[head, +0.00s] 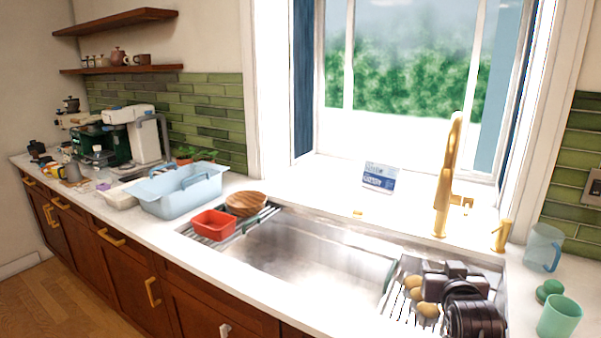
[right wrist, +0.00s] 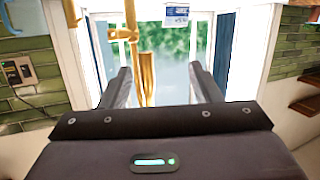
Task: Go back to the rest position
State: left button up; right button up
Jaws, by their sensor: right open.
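My right gripper (head: 444,270) is in the lower right of the head view, over the right-hand drying rack of the sink, with the dark wrist behind it. In the right wrist view the two fingers of this gripper (right wrist: 160,72) stand wide apart with nothing held between them. That view is upside down and shows the gold faucet (right wrist: 146,60) and the window beyond the fingers. The faucet (head: 447,180) also stands behind the sink in the head view. My left gripper is not in view.
The steel sink (head: 310,258) is empty in the middle. Tan rounded items (head: 428,310) lie on the right rack. A red container (head: 213,224), wooden bowl (head: 246,203) and blue tub (head: 180,193) are at left. A green cup (head: 559,317) and blue pitcher (head: 543,247) stand at right.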

jog(key=s+a+f+n+g+y, duration=0.1)
jog(key=s+a+f+g, duration=0.2)
jog(key=s+f, duration=0.4)
jog(key=s+a+f+n+g+y, duration=0.1)
jog(key=s+a+f+g+y, duration=0.1)
jog(key=s+a+f, duration=0.35)
jog(key=s+a+f+n+g, duration=0.1)
jog(key=s+f+g, duration=0.25)
jog(key=s, duration=0.55)
jog(key=s+a+f+n+g, duration=0.1)
jog(key=s+f+g, duration=0.25)
jog(key=s, duration=0.65)
notch_tip(320, 180, down, 32)
jog(key=s, duration=0.2)
jog(key=s+d+f+g, duration=0.1)
jog(key=s+f, duration=0.7)
jog(key=s, duration=0.1)
jog(key=s+d+f+g, duration=0.1)
jog(key=s+d+f, duration=0.1)
jog(key=s+f, duration=0.6)
jog(key=shift+s+d+f, duration=0.3)
jog(key=shift+s+f, duration=0.05)
jog(key=shift+s, duration=0.65)
